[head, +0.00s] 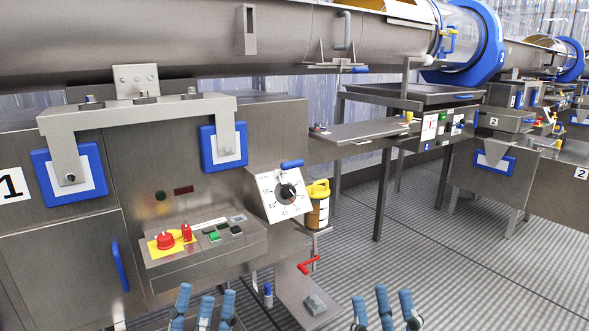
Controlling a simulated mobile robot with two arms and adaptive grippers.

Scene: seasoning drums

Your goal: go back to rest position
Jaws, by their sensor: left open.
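My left gripper (204,304) shows at the bottom edge, with its blue fingers apart and nothing seen between them. It is in front of and below the control panel (205,250) of the near machine. My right gripper (384,306) shows at the bottom edge further right, over the ribbed floor. Its blue fingers are also spread and look empty. Both arms are cut off by the lower edge of the picture.
The panel carries a red emergency knob (165,240); a dial (286,191) sits beside it. A yellow-lidded container (317,204) stands right of the dial. A red-handled valve (309,265) and low metal plate (315,304) lie between my grippers. Open floor (440,260) extends right.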

